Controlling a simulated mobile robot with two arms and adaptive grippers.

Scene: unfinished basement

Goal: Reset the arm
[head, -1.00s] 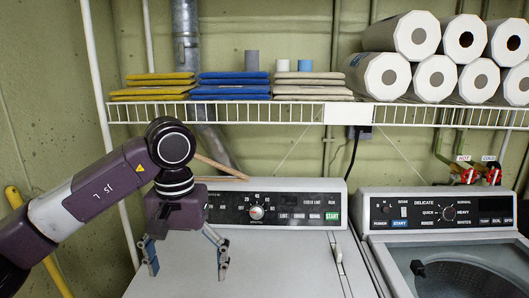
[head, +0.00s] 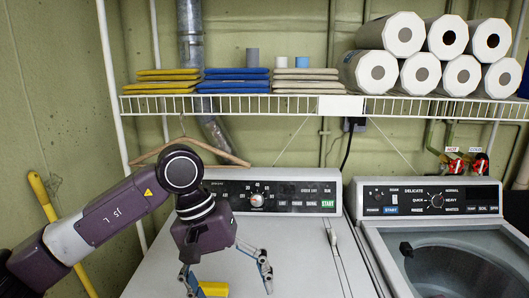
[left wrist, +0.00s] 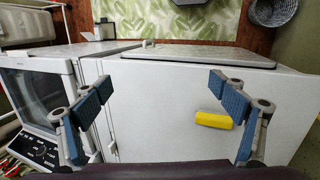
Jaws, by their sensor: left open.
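My left gripper (head: 228,280) is open and empty over the white top of the left machine (head: 300,262) in the head view. Its two fingers stand wide apart, and it also shows in the left wrist view (left wrist: 160,115). A small yellow block-like object (head: 213,289) shows low between the fingers in the head view. In the left wrist view the yellow object (left wrist: 214,120) lies on the white top, nearer the right-hand finger, and no finger visibly grips it. My right gripper is not in view.
A wire shelf (head: 250,105) above holds yellow, blue and beige folded cloths and several white rolls (head: 404,33). A wooden hanger (head: 215,150) hangs behind my arm. A second machine (head: 440,225) with a round opening stands at the right. The white top's right part is clear.

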